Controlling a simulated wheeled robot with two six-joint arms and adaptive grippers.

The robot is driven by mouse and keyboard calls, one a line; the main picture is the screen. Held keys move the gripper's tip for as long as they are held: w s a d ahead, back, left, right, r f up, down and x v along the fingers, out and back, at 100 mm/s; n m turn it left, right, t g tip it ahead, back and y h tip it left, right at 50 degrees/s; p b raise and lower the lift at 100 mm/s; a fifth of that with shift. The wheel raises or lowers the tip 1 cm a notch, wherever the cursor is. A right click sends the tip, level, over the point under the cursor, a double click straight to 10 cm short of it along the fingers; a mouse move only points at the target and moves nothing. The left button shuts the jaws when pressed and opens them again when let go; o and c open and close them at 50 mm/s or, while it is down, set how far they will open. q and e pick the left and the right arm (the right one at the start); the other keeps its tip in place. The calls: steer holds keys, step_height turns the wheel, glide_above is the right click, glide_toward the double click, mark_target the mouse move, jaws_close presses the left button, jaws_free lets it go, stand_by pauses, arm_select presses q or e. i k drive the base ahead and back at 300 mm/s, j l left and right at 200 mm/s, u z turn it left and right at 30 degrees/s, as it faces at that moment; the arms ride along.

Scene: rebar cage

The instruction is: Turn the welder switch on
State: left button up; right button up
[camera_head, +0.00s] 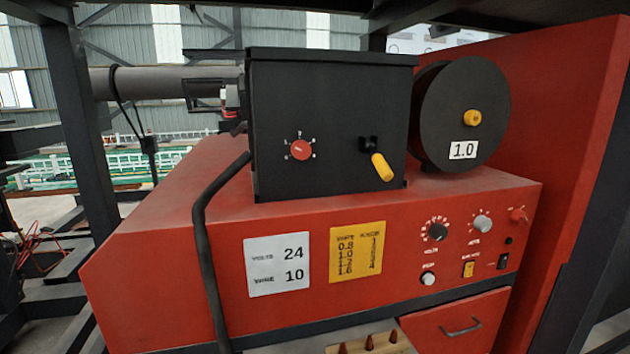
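The red welder (150,290) fills the lower middle of the head view. Its front panel slopes toward me. At the panel's right are a yellow rocker switch (468,269) and a small black switch (503,261). Their labels are too small to read, and I cannot tell which position either is in. A white round knob (428,278) sits lower left. Neither of my grippers is in view.
A black box (325,130) with a red dial (300,150) and a yellow-handled lever (381,167) stands on top, beside a black wire spool (463,105). A black cable (203,230) hangs down the front. A drawer (455,325) lies below. Space before the switches looks clear.

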mark_target(518, 217)
steer(key=z, duration=1.25)
